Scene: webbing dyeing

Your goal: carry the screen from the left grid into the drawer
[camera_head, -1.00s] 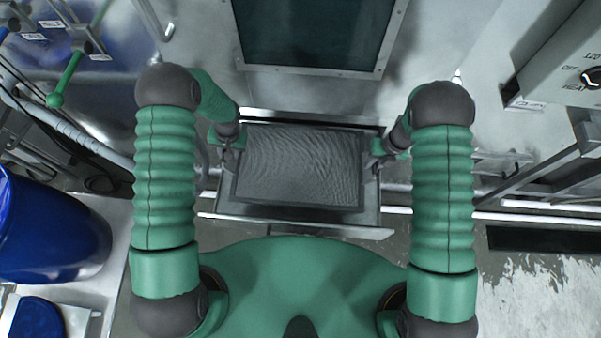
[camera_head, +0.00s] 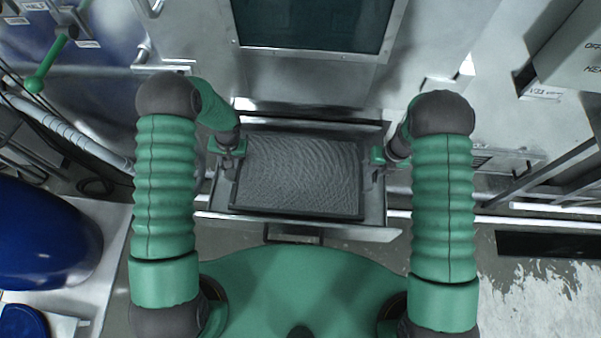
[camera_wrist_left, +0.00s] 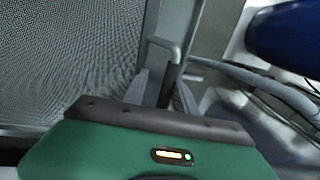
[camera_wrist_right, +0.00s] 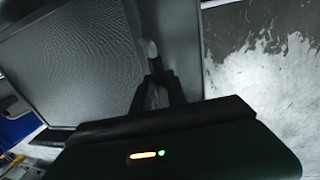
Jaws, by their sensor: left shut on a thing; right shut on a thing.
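The screen (camera_head: 300,178) is a dark-framed rectangle with grey mesh, lying roughly flat between my two grippers in the head view. My left gripper (camera_head: 229,163) is shut on its left edge and my right gripper (camera_head: 378,168) is shut on its right edge. The mesh also shows in the left wrist view (camera_wrist_left: 70,60) and in the right wrist view (camera_wrist_right: 70,65). The open metal drawer (camera_head: 330,231) lies around and under the screen; its front lip and side walls show. Whether the screen touches the drawer floor is hard to tell.
A metal machine with a dark window (camera_head: 315,22) stands behind the drawer. A control box (camera_head: 565,65) is at the right. Pale rails run beside the drawer.

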